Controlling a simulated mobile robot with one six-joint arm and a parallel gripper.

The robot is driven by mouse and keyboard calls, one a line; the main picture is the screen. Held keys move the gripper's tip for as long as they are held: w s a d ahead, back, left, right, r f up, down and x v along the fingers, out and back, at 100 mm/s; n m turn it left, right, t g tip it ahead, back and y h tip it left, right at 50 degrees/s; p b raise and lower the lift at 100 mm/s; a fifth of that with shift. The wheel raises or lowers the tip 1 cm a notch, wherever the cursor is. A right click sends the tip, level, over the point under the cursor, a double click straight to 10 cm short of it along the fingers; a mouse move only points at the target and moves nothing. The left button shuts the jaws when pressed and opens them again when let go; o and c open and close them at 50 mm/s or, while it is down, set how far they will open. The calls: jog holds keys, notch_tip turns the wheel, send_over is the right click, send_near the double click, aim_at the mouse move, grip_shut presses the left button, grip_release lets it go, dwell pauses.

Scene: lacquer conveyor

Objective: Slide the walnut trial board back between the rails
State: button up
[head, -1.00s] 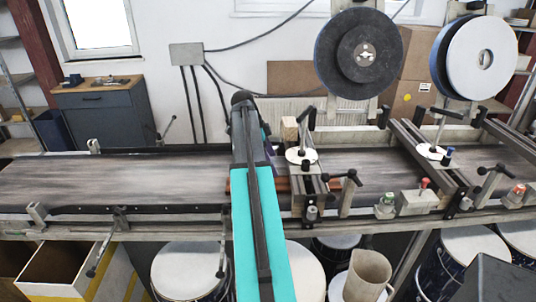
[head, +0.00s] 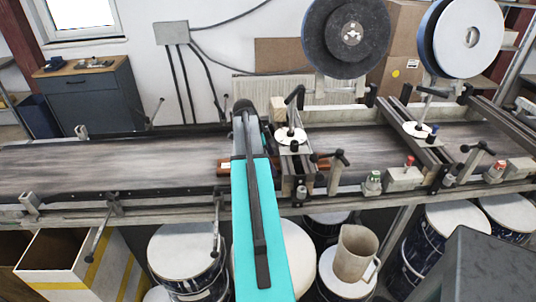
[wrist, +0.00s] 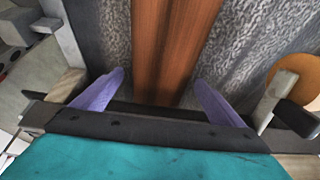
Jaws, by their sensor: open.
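The walnut trial board is a reddish-brown strip on the belt. In the head view its left end (head: 224,168) shows just left of my arm, and a brown part shows to the right; my arm hides the middle. In the wrist view the board (wrist: 172,45) runs away from me up the picture. My gripper (wrist: 159,78) is open, with one purple finger on each side of the board and gaps between fingers and board. The fingers and board do not visibly touch. My arm hides the gripper's fingers in the head view.
The dark grey conveyor belt (head: 100,170) is clear to the left. A clamp frame with a white disc (head: 290,135) stands close right of my arm, and another crossing frame (head: 425,145) is farther right. Drums (head: 187,255) and a jug (head: 355,255) stand below the near edge.

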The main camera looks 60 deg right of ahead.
jog(key=shift+s+f, duration=0.1)
jog(key=shift+f, duration=0.2)
jog(key=c, duration=1.4)
jog(key=o, duration=0.7)
jog(key=shift+c, duration=0.2)
jog(key=c, duration=0.5)
